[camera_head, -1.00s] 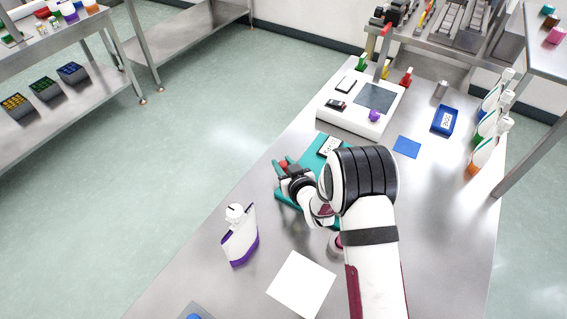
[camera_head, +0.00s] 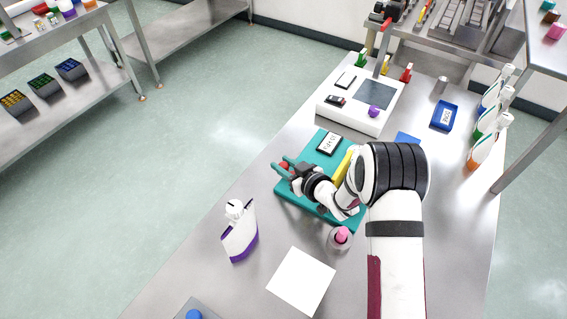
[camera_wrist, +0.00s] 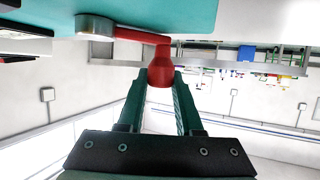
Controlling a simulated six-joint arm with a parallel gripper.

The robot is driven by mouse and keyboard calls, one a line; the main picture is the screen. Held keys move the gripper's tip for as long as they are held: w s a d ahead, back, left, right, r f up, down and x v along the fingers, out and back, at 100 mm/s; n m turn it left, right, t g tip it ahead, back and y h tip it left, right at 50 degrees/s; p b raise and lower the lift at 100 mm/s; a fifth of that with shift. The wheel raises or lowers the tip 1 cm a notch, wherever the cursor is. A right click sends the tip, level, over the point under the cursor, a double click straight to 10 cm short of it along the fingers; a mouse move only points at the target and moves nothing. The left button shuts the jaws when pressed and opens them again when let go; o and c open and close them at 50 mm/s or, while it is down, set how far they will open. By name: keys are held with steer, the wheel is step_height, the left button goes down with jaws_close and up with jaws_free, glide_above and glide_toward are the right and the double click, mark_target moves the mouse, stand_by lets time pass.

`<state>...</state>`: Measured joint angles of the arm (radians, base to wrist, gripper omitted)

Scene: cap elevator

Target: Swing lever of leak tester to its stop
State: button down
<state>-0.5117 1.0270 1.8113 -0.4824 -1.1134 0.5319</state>
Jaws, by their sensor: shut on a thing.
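The leak tester (camera_head: 308,158) is a teal block with a label plate and a yellow part (camera_head: 343,164), partly hidden by my arm. In the wrist view its teal body (camera_wrist: 150,14) is along the top. The red lever (camera_wrist: 140,35) runs right from a grey round pivot (camera_wrist: 95,24) and ends in a red knob (camera_wrist: 160,72). My gripper (camera_wrist: 163,82) is shut on the knob, with one green finger on each side. In the head view my gripper (camera_head: 284,166) is at the tester's left edge, where a little red shows between the fingers.
A white bottle with a purple base (camera_head: 240,235) stands left of the tester. A pink-capped bottle (camera_head: 341,238) stands close by my arm. A white sheet (camera_head: 301,281) lies in front. A white device (camera_head: 360,115) stands behind, with a blue tray (camera_head: 443,117) to its right.

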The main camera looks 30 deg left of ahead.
steer(key=c, duration=0.6)
jaws_free()
steer(key=shift+o, duration=0.2)
